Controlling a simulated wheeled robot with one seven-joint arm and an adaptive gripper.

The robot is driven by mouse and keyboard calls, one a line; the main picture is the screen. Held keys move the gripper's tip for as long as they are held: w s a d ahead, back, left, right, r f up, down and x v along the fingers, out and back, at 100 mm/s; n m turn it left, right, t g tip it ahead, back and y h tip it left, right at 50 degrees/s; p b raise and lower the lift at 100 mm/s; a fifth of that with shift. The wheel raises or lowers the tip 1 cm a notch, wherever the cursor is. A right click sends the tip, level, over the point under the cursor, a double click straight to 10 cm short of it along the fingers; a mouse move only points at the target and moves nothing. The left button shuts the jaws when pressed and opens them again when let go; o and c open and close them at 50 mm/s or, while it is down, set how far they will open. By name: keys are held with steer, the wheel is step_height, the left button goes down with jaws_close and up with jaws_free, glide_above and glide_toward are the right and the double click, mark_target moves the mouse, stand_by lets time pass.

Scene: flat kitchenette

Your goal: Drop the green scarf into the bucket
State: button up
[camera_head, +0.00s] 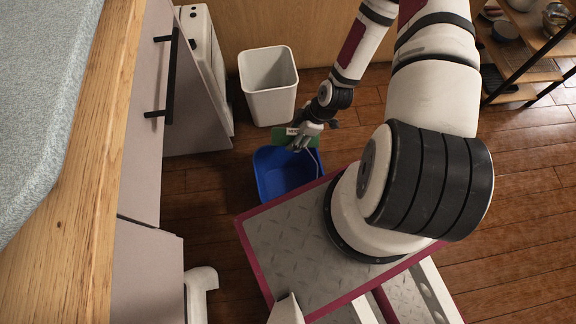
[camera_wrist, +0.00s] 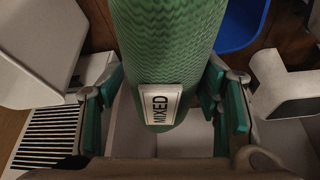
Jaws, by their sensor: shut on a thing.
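The green scarf (camera_wrist: 165,40) looks like a ribbed green roll in the wrist view, with a white label reading "MIXED". My gripper (camera_wrist: 160,108) is shut on it, with a finger on each side. In the head view a small part of the scarf (camera_head: 284,136) shows beside my gripper (camera_head: 303,138); the rest is hidden. The blue bucket (camera_head: 262,165) stands on the floor, and the gripper with the scarf is above its far rim. Part of the bucket (camera_wrist: 240,27) shows at the upper right of the wrist view.
A white bin (camera_head: 268,85) stands just behind the blue bucket. Grey cabinets with black handles (camera_head: 168,75) and a wood-edged counter (camera_head: 85,180) are at left. A wire-and-wood shelf (camera_head: 530,50) is at the far right. Wooden floor (camera_head: 205,180) is clear left of the bucket.

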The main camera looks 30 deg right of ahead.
steer(key=s+a+f+n+b, duration=0.1)
steer(key=f+b, duration=0.3)
steer(key=f, duration=0.3)
steer(key=s+a+f+n+g+b, duration=0.1)
steer(key=s+f+b, duration=0.1)
steer(key=f+b, duration=0.3)
step_height(320, 180, down, 4)
steer(key=shift+s+a+r, duration=0.2)
steer(key=shift+s+a, duration=0.1)
steer(key=o, duration=1.3)
steer(key=shift+c, duration=0.2)
steer(key=shift+r, duration=0.1)
steer(key=v, duration=1.1)
steer(key=shift+d+r, duration=0.3)
steer(key=shift+s, duration=0.1)
